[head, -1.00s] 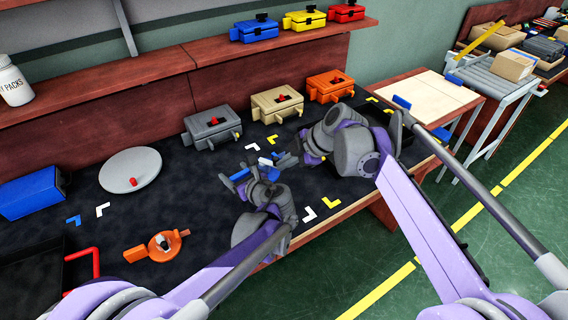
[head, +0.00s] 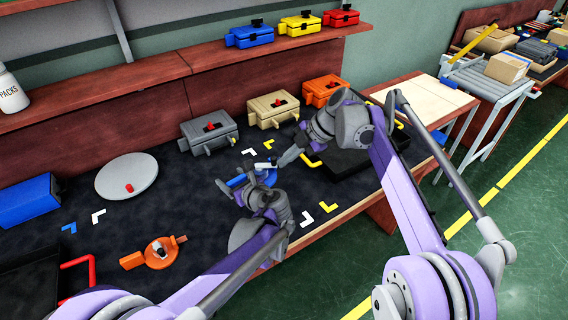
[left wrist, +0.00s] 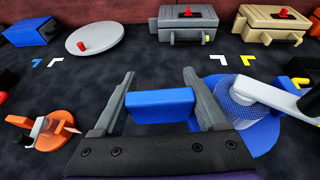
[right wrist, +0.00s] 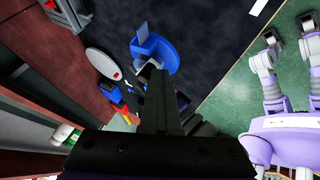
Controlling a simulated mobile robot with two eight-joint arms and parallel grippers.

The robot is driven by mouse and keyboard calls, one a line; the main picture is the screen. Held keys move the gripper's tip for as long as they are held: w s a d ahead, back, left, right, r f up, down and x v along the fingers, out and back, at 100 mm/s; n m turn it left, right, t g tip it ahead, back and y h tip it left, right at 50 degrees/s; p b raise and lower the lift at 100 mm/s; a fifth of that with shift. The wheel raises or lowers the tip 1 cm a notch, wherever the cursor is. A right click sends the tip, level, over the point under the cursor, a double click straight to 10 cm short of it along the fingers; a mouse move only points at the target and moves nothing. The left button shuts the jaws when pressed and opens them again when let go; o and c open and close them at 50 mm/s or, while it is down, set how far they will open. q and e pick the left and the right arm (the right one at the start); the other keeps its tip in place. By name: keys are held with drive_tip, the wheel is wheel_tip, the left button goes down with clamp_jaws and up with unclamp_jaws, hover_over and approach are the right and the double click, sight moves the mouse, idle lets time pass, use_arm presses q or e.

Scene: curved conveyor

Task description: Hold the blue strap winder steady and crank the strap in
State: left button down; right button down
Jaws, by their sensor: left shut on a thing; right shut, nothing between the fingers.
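The blue strap winder (head: 268,178) stands on the dark bench mat, with a round blue body (left wrist: 262,132), a pale crank arm (left wrist: 258,92) and a black knob (left wrist: 309,103). A blue block (left wrist: 160,105) on its left side sits between the fingers of my left gripper (head: 232,184), which is shut on it. My right gripper (head: 282,162) is shut and empty, just right of the winder near its crank side. In the right wrist view its closed fingers point toward the winder (right wrist: 165,52). I cannot tell whether they touch the crank. The strap is not clearly visible.
An orange winder-like tool (head: 158,252) and a grey disc (head: 127,176) with a red knob lie to the left. Grey (head: 208,132), tan (head: 273,108) and orange (head: 324,90) boxes line the back. A black tray (head: 345,163) stands behind my right arm.

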drive_tip(key=shift+w+a+r, duration=0.1)
drive_tip(key=shift+w+a, duration=0.1)
drive_tip(key=shift+w, duration=0.65)
drive_tip(key=shift+w+a, duration=0.2)
drive_tip(key=shift+w, duration=0.6)
drive_tip(key=shift+w+a+r, duration=0.1)
drive_tip(key=shift+w+a, duration=0.1)
drive_tip(key=shift+w, duration=0.65)
drive_tip(key=shift+s, duration=0.1)
